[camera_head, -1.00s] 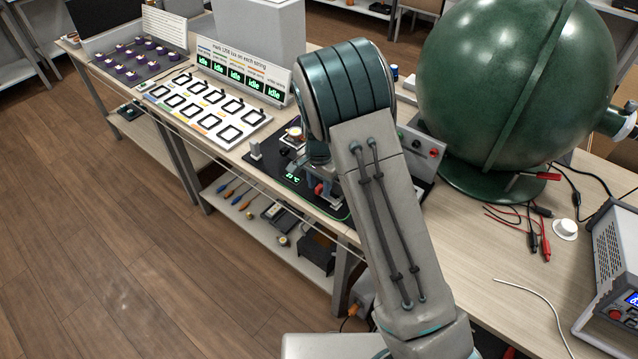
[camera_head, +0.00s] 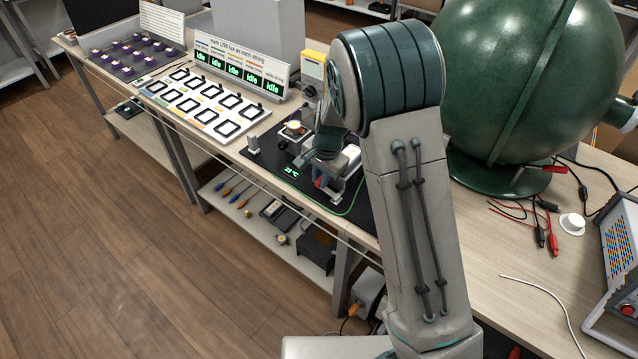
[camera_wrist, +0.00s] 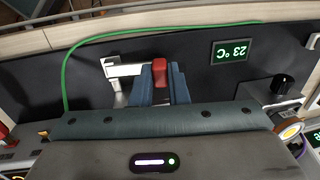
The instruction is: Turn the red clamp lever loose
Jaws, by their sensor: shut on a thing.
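The red clamp lever (camera_wrist: 160,72) shows in the wrist view between the two fingers of my gripper (camera_wrist: 161,82), which is shut on it. Beside it on the left is a pale metal clamp frame (camera_wrist: 120,72) on the black mat (camera_wrist: 200,73). In the head view my gripper (camera_head: 322,178) reaches down to the mat, and a small red spot of the lever (camera_head: 319,183) shows there. My arm and gripper hide most of the clamp in the head view.
A display reading 23 °C (camera_wrist: 232,51) lies on the mat, with a green wire (camera_wrist: 85,45) along its edge. A black knob (camera_wrist: 283,82) stands at right. A large green sphere (camera_head: 520,80) stands right of my arm. A board of square frames (camera_head: 205,100) lies left.

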